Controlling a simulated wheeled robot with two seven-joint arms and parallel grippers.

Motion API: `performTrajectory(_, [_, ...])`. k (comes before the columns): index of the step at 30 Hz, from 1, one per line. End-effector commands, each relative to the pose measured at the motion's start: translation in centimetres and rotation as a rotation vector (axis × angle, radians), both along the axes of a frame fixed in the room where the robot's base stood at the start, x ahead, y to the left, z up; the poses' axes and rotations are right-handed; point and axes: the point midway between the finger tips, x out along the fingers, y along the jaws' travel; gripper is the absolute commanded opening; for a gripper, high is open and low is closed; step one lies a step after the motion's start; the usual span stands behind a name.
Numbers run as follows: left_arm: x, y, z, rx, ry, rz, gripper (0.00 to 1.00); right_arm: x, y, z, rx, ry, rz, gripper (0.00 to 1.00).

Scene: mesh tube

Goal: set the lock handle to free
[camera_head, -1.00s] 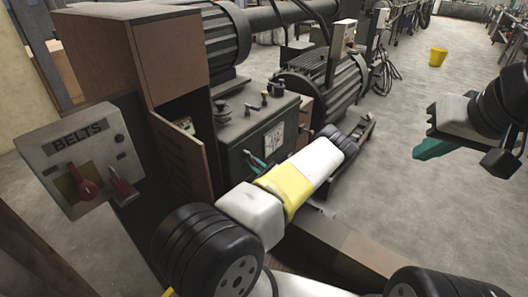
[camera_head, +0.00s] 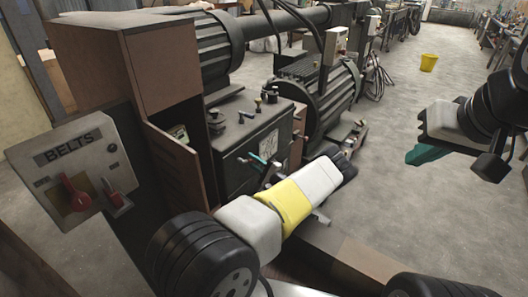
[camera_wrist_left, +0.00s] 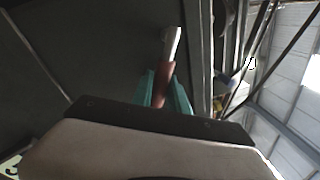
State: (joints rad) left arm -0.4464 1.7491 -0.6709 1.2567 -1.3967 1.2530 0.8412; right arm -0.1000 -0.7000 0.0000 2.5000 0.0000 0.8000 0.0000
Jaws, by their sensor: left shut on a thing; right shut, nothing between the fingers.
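The lever in the left wrist view has a reddish-brown grip (camera_wrist_left: 164,78) and a pale metal shank (camera_wrist_left: 172,42); it looks like the lock handle. My left gripper (camera_wrist_left: 165,92) has its teal fingers around the brown grip and is shut on it. The handle is mostly hidden there, and I cannot read a lock or free mark. My right gripper (camera_head: 420,155) is shut and empty, in the air at the right.
A grey "BELTS" panel (camera_head: 75,165) with red switches is at the left, beside an open brown cabinet door (camera_head: 172,165). A ribbed motor (camera_head: 335,100) stands behind the box. The floor at the right is clear up to a yellow bucket (camera_head: 429,63).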

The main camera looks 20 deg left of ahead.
Motion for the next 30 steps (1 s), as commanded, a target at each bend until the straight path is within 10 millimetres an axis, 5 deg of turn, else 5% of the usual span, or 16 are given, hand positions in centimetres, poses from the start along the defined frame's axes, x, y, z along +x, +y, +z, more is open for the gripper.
performTrajectory(19, [0.14, -0.04, 0.28, -0.016, -0.048, 0.000, 0.00, 0.00, 0.00, 0.00, 0.000, 0.000, 0.000, 0.00])
performTrajectory(20, [0.13, -0.04, 0.29, -0.016, -0.046, 0.000, 0.23, 0.00, 0.00, 0.00, 0.000, 0.000, 0.000, 0.00])
performTrajectory(23, [0.13, -0.04, 0.29, -0.016, -0.046, 0.000, 0.41, 0.00, 0.00, 0.00, 0.000, 0.000, 0.000, 0.00])
performTrajectory(30, [0.13, -0.03, 0.28, -0.016, -0.046, 0.000, 0.41, 0.00, 0.00, 0.00, 0.000, 0.000, 0.000, 0.00])
